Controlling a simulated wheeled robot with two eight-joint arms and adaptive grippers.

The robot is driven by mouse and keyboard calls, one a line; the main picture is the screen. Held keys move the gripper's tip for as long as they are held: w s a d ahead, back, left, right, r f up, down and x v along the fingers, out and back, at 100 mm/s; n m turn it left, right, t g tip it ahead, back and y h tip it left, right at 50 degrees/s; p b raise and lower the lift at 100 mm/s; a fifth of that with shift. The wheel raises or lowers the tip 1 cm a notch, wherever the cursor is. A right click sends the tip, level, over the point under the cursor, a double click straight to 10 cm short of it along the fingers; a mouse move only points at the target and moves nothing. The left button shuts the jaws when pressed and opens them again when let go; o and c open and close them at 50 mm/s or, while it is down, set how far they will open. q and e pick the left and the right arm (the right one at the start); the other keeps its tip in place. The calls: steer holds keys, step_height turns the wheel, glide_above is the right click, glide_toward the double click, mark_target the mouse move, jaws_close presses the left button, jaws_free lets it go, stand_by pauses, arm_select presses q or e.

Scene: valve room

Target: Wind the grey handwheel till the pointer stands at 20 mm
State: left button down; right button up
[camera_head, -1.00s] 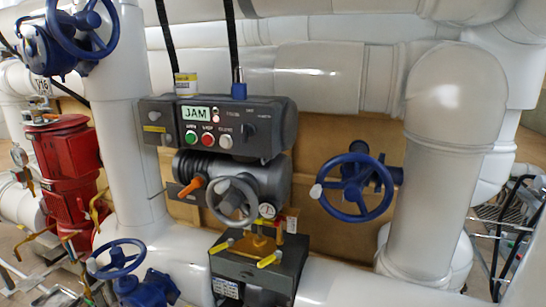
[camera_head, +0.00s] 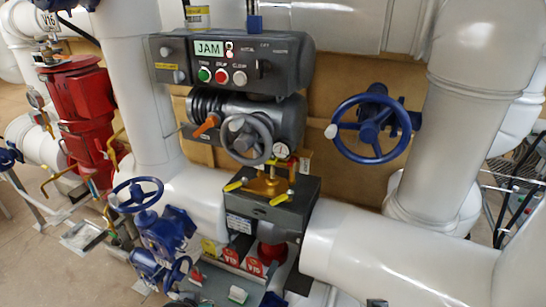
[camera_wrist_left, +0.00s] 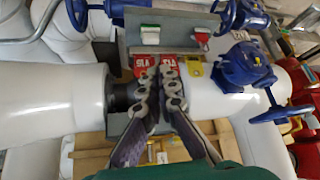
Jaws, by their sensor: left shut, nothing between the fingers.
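The grey handwheel (camera_head: 247,139) sits on the front of the dark actuator (camera_head: 208,112), beside an orange lever (camera_head: 206,126), in the head view. A small round white dial (camera_head: 281,150) is at its lower right; its pointer reading is too small to make out. A display (camera_head: 209,48) on the control box above reads JAM. My right gripper is not in view.
A blue handwheel (camera_head: 374,123) stands right of the actuator. Blue valves (camera_head: 166,235) are at lower left, a red unit (camera_head: 79,110) farther left. A thick white pipe (camera_head: 400,255) runs below.

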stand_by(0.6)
arm_select(q)
steer(key=c, duration=1.9)
jaws_free()
steer(key=shift+c, duration=0.2)
steer(key=o, duration=0.9)
steer(key=r+p, duration=0.1)
steer(key=w+r+p, duration=0.1)
steer(key=d+r+p, duration=0.1)
steer(key=shift+w+h, duration=0.3)
steer(key=shift+h, duration=0.1)
steer(key=n+t+h+p, duration=0.45)
steer(key=h+p, duration=0.45)
steer(key=p, duration=1.3)
glide_toward(240, 146)
steer(key=r+x, duration=0.1)
steer(key=x, duration=0.2)
steer(key=shift+m+t, duration=0.25)
steer(key=shift+m, duration=0.1)
steer(key=x, duration=0.4)
steer(key=f+x, duration=0.1)
steer(key=x, duration=0.2)
steer(key=shift+w+d+f+p, duration=0.2)
steer(key=shift+p, duration=0.2)
jaws_close()
